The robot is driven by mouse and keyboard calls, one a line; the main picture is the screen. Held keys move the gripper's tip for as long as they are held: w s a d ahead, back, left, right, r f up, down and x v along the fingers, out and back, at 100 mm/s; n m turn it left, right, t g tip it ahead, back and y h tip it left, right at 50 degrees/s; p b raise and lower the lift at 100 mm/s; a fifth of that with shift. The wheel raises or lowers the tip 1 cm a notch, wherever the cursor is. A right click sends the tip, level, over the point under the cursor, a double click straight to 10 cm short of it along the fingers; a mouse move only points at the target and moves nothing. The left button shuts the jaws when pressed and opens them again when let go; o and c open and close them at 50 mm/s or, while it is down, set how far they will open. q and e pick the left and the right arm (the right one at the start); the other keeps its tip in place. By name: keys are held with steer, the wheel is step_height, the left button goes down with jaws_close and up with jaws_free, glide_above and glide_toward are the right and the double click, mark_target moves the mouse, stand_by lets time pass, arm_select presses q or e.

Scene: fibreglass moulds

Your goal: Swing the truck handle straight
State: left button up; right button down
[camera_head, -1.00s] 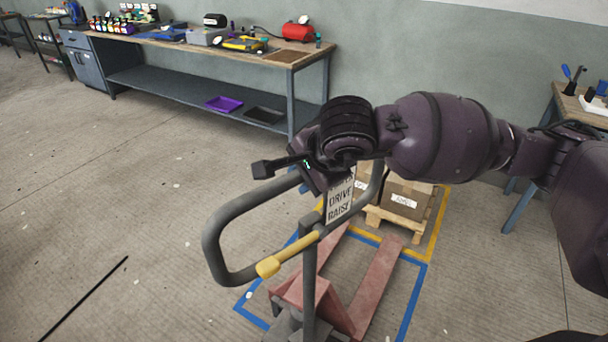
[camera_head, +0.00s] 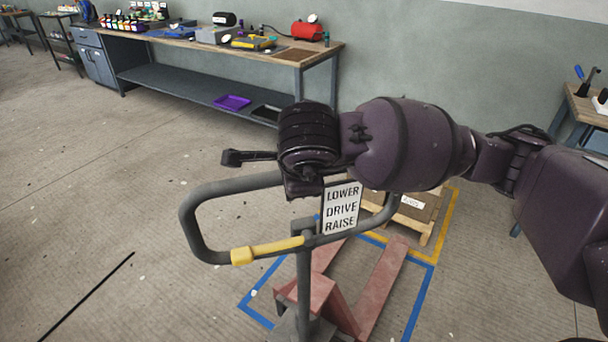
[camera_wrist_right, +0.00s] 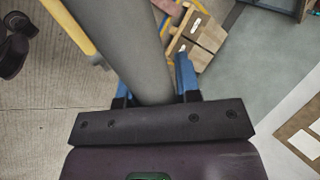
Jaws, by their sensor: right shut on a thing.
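The truck handle is a grey tube loop (camera_head: 190,225) on an upright post (camera_head: 304,280), with a yellow lever (camera_head: 265,249) and a sign reading LOWER, DRIVE, RAISE (camera_head: 341,207). The loop looks slightly angled to the red forks (camera_head: 380,285) below. My right gripper (camera_wrist_right: 152,85) is shut on the loop's upper bar; its blue fingers lie on both sides of the grey tube (camera_wrist_right: 125,35) in the right wrist view. In the head view my right wrist hides the fingers and part of the bar. My left gripper is not in view.
Blue floor tape (camera_head: 421,300) surrounds the forks. A pallet with boxes (camera_head: 418,205) stands behind them inside yellow tape (camera_head: 447,215). A long workbench (camera_head: 200,90) runs along the back wall, and another table (camera_head: 580,108) is at right. The floor at left is open.

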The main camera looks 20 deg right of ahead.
mark_target(278, 176)
steer(key=shift+w+a+r+m, duration=0.1)
steer(key=shift+a+m, duration=0.45)
steer(key=shift+m, duration=0.05)
steer(key=shift+h, duration=0.3)
steer(key=shift+w+a+r+m+g+h, duration=0.1)
steer(key=shift+w+a+m+g+h, duration=0.1)
steer(key=shift+a+m+h, duration=0.3)
steer(key=shift+w+a+m+g+h, duration=0.1)
steer(key=shift+w+a+m, duration=0.1)
steer(key=shift+m, duration=0.5)
steer(key=shift+a, duration=0.1)
steer(key=shift+w+m, duration=0.1)
steer(key=shift+m, duration=0.3)
